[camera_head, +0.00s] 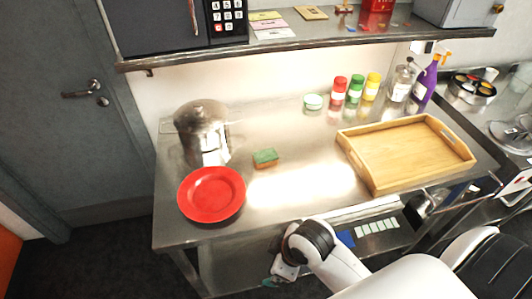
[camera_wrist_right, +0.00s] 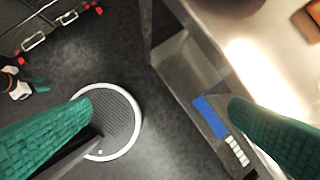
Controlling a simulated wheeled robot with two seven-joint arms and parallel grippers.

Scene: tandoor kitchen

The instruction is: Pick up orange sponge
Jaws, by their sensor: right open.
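The sponge (camera_head: 265,156) lies flat on the steel counter in the head view, with a green top and an orange lower side. It is just right of the red plate and the steel pot. My right gripper (camera_head: 273,282) shows only partly in the head view, low in front of the counter's edge and well away from the sponge. In the right wrist view its two teal fingers are wide apart with nothing between them. My left gripper (camera_wrist_right: 38,86) appears small at the left of the wrist view; its opening is unclear.
The red plate (camera_head: 211,194) and steel pot (camera_head: 202,130) stand left of the sponge. A wooden tray (camera_head: 377,183) is to the right, with bottles behind. A shelf (camera_head: 270,48) overhangs the back. A lower shelf holds a blue item (camera_wrist_right: 210,116). Counter between sponge and tray is clear.

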